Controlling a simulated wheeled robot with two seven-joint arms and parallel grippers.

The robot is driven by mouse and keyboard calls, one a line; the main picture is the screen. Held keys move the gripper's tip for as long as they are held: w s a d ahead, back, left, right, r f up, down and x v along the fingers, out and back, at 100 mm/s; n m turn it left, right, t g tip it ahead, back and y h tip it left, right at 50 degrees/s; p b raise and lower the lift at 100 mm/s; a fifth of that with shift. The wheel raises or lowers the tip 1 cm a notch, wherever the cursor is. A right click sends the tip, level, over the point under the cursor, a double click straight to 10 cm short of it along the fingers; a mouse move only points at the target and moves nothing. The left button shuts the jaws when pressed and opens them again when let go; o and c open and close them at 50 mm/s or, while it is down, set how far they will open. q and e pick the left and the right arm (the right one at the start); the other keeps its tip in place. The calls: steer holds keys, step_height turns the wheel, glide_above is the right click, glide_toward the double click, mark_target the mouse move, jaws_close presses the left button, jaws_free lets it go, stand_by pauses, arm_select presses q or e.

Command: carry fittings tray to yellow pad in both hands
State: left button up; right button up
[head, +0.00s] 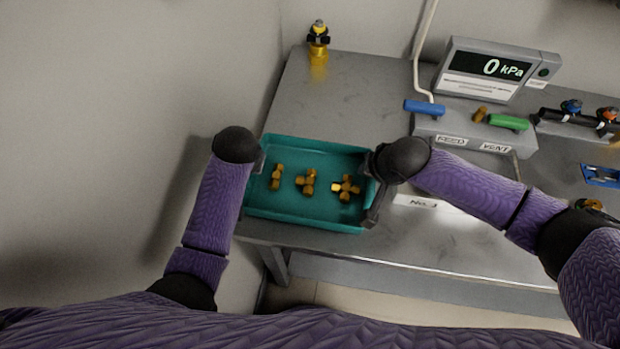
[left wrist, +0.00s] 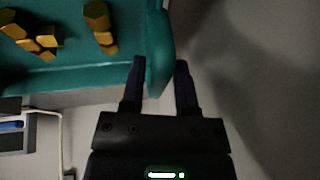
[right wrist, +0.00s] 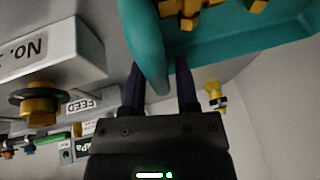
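The fittings tray (head: 300,222) is a teal, shallow open box at the left end of the grey bench, its near side at the bench's front edge. Several brass fittings (head: 308,181) lie on its floor. My left gripper (head: 258,160) is at the tray's left end; in the left wrist view (left wrist: 160,62) its fingers stand apart either side of the end wall. My right gripper (head: 374,166) is at the right end; in the right wrist view (right wrist: 158,62) its fingers also straddle the wall, with a narrow gap. I see no yellow pad.
A yellow fitting (head: 318,45) stands at the bench's back left. A pressure display (head: 490,68) and a block with blue and green handles (head: 470,130) stand right of the tray. The bench (head: 350,90) is clear behind the tray. A wall rises on the left.

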arm_select(q)
jaws_close()
arm_select(e)
jaws_close()
stand_by(0.9)
